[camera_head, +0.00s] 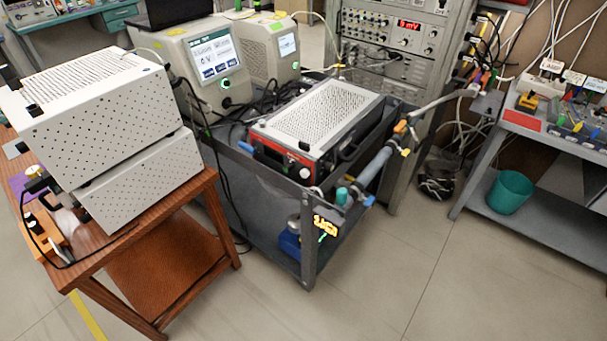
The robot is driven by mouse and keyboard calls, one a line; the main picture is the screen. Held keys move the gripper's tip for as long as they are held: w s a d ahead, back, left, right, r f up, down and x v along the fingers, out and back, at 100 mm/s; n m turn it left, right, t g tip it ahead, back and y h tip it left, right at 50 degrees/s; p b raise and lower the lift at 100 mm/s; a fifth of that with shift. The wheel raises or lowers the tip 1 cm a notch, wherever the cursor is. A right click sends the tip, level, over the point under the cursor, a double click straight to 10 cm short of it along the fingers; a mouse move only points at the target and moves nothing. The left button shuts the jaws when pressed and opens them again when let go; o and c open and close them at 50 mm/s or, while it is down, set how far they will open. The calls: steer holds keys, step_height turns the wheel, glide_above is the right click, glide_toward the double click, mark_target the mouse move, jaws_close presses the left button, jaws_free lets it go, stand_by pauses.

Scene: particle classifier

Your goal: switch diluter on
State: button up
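I cannot tell for sure which instrument is the diluter. A box with a perforated white top and a red and black front (290,155) sits on the dark cart (262,195). Its front carries a red display and a white knob. Two beige instruments with lit screens stand behind it, the nearer one (205,65) and the farther one (268,48). Two perforated white boxes, an upper one (110,115) and a lower one (150,180), are stacked on the wooden table. No power switch can be made out. My gripper is not in view.
The wooden table (205,188) stands close to the cart's left side. A grey rack (400,60) with a red readout stands behind. A grey bench (550,132) at right has a green bin (510,190) on its lower shelf. Cables hang around the cart. The floor in front (400,270) is clear.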

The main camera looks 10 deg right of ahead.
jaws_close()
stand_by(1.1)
